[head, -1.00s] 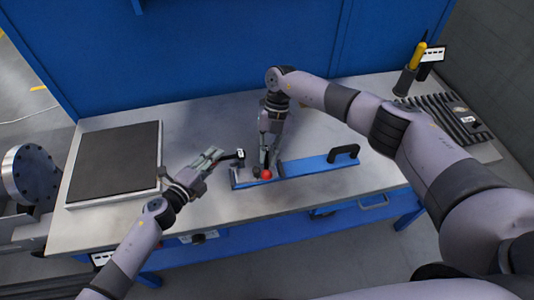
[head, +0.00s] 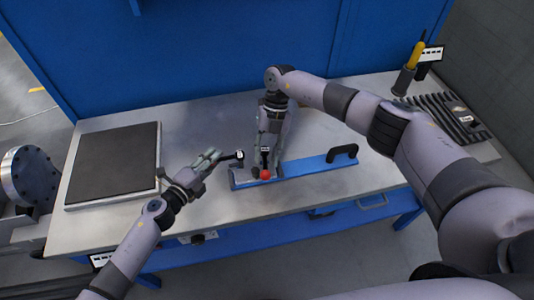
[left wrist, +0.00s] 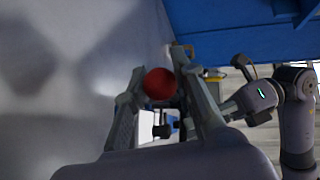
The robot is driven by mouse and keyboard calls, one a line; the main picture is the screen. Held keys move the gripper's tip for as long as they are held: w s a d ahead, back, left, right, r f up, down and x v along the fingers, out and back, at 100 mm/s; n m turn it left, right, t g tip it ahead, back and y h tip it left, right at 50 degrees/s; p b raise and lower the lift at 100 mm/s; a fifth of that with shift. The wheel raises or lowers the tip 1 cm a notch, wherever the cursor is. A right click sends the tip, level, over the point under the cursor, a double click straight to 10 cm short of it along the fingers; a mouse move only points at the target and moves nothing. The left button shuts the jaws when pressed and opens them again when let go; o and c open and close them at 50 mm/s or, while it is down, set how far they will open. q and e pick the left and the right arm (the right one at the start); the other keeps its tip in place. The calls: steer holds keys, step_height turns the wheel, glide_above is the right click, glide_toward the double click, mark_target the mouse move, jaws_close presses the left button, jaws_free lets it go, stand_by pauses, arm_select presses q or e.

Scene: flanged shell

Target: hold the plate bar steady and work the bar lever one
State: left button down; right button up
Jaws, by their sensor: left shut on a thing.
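The blue plate bar (head: 318,165) lies along the front of the table, with a black handle (head: 343,153) at its right end. A red ball knob (head: 265,174) sits over the bar's left part; in the left wrist view the red ball (left wrist: 160,83) appears between my finger outlines, apparently beyond them. My left gripper (head: 213,156) is shut on a dark rod (head: 231,156) left of the bar; its contact is small in view. My right gripper (head: 268,152) points down over the bar's left part, fingers apart on either side of a dark labelled part behind the ball. Whether they touch it is unclear.
A dark mat (head: 115,165) in a pale frame covers the table's left side. A ribbed black rack (head: 445,115) and a yellow-handled tool in a holder (head: 410,70) stand at the right. A blue wall (head: 220,50) is behind. The table's back middle is clear.

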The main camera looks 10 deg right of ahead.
arm_select(q)
steer(key=shift+f, duration=0.1)
arm_select(e)
steer(key=v, duration=1.1)
steer(key=shift+w+d+r, duration=0.2)
steer(key=shift+r, duration=0.15)
arm_select(q)
steer(key=c, duration=1.3)
jaws_free()
steer(key=shift+a, duration=0.1)
